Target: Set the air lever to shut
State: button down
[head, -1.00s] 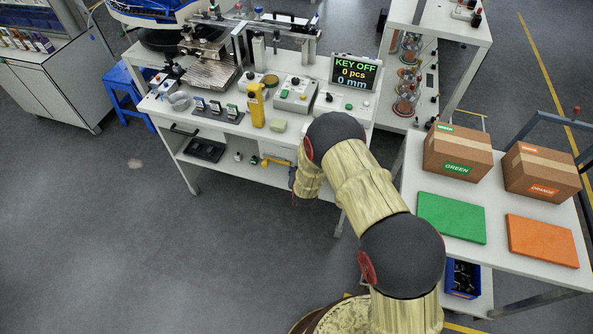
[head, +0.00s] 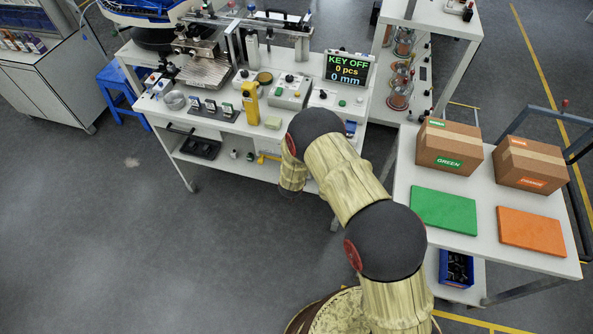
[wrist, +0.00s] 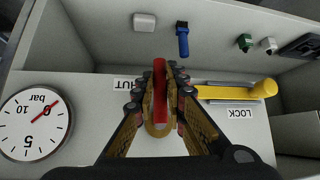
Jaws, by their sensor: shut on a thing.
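In the wrist view my gripper (wrist: 160,105) is closed around an upright red bar (wrist: 159,75), which seems to be the air lever's handle. A thick yellow bar (wrist: 225,92) with a rounded end runs from the fingers to the right; the fingers hide where it meets the red bar. A label ending in "HUT" (wrist: 126,84), partly covered, is left of the fingers. A "LOCK" label (wrist: 240,113) is to the right, below the yellow bar. In the head view the yellow bar (head: 267,156) shows small under the bench, and my arm hides the gripper.
A round pressure gauge (wrist: 35,122) is at the left of the wrist view. A blue-handled item (wrist: 183,40) and a white block (wrist: 144,22) lie beyond the fingers. The workbench top (head: 225,122) is above the lower shelf. A side table with green (head: 443,210) and orange boards stands right.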

jog(key=c, duration=1.8)
grip_release()
jog(key=v, duration=1.2)
jog(key=shift+d, duration=0.1)
